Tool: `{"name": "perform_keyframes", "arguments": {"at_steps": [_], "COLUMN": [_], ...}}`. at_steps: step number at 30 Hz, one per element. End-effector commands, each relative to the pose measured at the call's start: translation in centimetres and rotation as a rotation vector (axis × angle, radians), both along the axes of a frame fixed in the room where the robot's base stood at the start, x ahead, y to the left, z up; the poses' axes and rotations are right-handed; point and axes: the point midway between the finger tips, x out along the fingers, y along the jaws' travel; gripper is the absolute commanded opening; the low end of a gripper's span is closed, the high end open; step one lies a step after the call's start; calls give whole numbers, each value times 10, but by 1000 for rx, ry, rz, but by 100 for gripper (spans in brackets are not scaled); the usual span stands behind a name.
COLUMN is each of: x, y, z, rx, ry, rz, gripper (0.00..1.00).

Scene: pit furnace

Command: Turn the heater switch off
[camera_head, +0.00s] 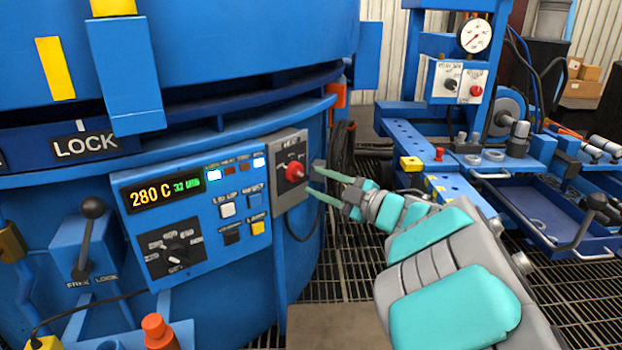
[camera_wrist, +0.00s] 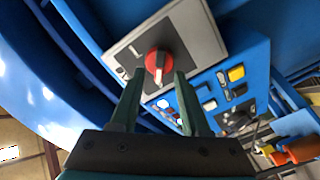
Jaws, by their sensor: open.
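The heater switch (camera_head: 295,171) is a red rotary knob on a grey plate (camera_head: 284,146), at the right end of the blue furnace's control panel. In the wrist view the red knob (camera_wrist: 158,64) shows a pale bar across its face. My gripper (camera_head: 315,182) is open and points at the plate from the right. In the wrist view its two fingers (camera_wrist: 158,82) reach toward the knob, one on each side of its lower part. I cannot tell whether either finger touches the knob. The plate's lettering is too blurred to read fully.
The panel also has a display (camera_head: 162,191) reading 280 C, several buttons (camera_head: 227,210) and a black rotary selector (camera_head: 175,249). A black-knobbed lever (camera_head: 92,208) stands at the left. A blue bench machine (camera_head: 465,150) stands at the right, over a grated floor.

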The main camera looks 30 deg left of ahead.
Motion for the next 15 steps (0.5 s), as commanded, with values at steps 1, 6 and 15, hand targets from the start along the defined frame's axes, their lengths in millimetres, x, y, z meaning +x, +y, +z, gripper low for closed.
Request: {"name": "perform_keyframes", "arguments": {"at_steps": [1,6,15], "x": [-1,-8,-11], "y": [-9,-34,-41], "z": [2,1,1], "rx": [-1,-3,0], "ry": [-2,-3,-2], "rz": [-4,-4,2], "gripper": [46,46,46]}}
